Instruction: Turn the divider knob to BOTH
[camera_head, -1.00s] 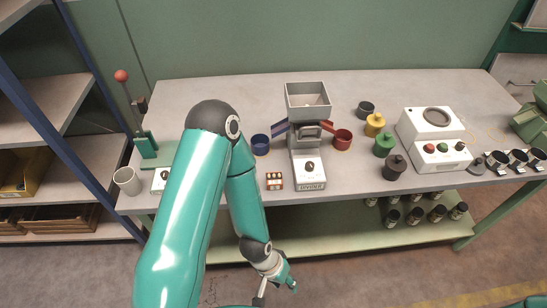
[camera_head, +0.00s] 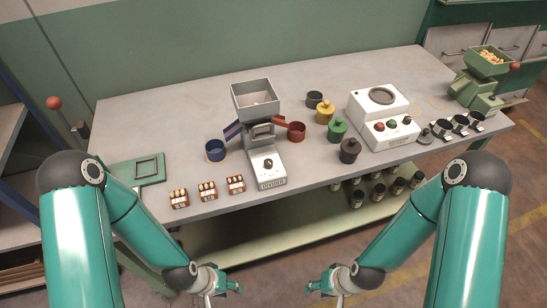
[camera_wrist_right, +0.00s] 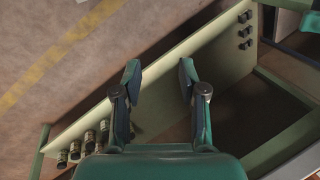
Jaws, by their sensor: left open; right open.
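The divider (camera_head: 262,140) stands on the bench in the head view, with a grey hopper (camera_head: 255,97) on top and a label on its lower front. Its black knob (camera_head: 268,163) is on the white front panel; its pointer setting is too small to read. A blue cup (camera_head: 215,150) is at the left chute and a red cup (camera_head: 296,131) at the right chute. My left gripper (camera_head: 232,287) and right gripper (camera_head: 318,286) are both low in front of the bench, apart from the knob and empty. In the right wrist view my right gripper (camera_wrist_right: 158,85) has its fingers spread.
Several small boxes (camera_head: 208,190) stand near the bench's front edge, left of the divider. Yellow, green (camera_head: 338,129) and dark canisters and a white machine (camera_head: 378,120) stand to the right. A lower shelf (camera_head: 300,211) holds dark jars. Bench space before the divider is narrow.

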